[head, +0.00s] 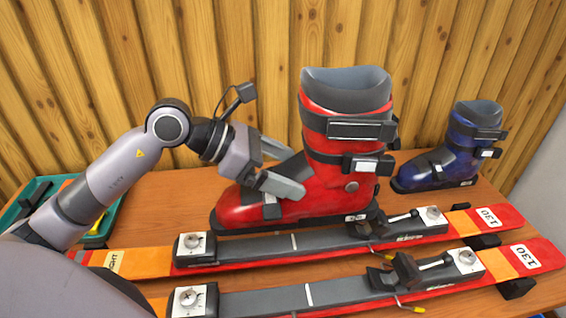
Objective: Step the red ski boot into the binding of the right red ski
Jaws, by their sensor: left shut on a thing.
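The red ski boot (335,175) stands upright in the middle, with a grey cuff, dark buckles and its toe to the left. My left gripper (283,170) is shut on its forefoot from the left, one finger on the near side. The right red ski (145,262), marked with partly hidden lettering ending in "IGHT", is the farther of two skis. Its toe piece (194,245) is at left and its heel piece (433,217) at right. The boot sole shows just beyond this ski's far edge; I cannot tell whether it is lifted. My right gripper is not in view.
A second red ski (525,260) lies parallel on the near side. A blue ski boot (455,150) stands at the back right of the wooden bench (165,190). A green tray (108,222) is at the left, partly behind my arm. A plank wall (230,50) closes the back.

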